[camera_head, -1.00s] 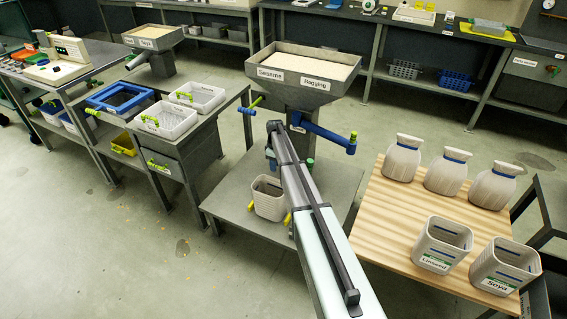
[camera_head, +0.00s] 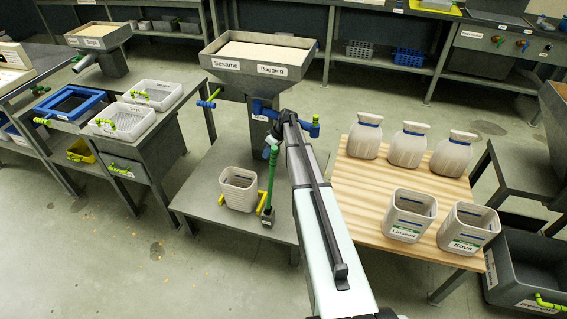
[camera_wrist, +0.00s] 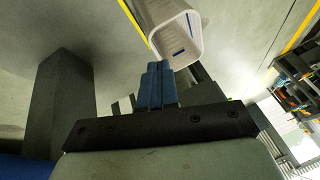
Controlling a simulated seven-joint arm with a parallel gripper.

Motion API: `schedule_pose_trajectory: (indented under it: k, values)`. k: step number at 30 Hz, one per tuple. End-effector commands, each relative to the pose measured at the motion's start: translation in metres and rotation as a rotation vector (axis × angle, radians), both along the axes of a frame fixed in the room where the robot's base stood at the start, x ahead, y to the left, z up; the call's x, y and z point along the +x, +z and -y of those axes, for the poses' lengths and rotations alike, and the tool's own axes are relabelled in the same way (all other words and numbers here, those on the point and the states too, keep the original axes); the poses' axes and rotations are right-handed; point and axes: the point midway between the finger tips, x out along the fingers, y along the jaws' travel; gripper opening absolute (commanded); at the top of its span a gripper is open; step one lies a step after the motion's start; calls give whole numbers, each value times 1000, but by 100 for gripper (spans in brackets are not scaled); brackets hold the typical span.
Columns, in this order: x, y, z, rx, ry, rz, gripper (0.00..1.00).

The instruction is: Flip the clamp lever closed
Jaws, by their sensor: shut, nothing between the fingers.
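My gripper (camera_wrist: 156,84) shows in the wrist view as two blue fingers pressed together, with nothing between them. In the head view its end is small beside the hopper column, partly hidden by my arm. A green upright bar (camera_head: 271,172) stands on a dark block just below it on the grey bench. A yellow handle (camera_head: 262,202) sticks up beside the white bin (camera_head: 238,190). I cannot tell which of these is the clamp lever, nor whether my fingers touch either. In the wrist view the bin (camera_wrist: 168,14) lies beyond the fingertips.
The Sesame Bagging hopper (camera_head: 260,66) stands on the grey bench (camera_head: 205,195), with a blue pipe (camera_head: 307,129) at its right. Several white bags and the Linseed and Soya bins stand on the wooden table (camera_head: 350,215) at right. Open floor lies in front.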

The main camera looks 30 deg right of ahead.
Motion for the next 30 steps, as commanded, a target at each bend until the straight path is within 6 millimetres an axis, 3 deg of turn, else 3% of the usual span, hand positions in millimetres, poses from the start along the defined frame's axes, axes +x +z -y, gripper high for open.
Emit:
schedule_pose_trajectory:
  k: [1, 3, 14, 24, 30]
  values:
    - [-24, -2, 4, 59, -51, -4, 0]
    - [-47, -4, 6, 152, -126, -11, 0]
    - [-155, 10, 18, 645, -505, -37, 0]
    - [-244, 55, 36, 1127, -802, -18, 0]
    - [-282, 80, 50, 1349, -910, 9, 0]
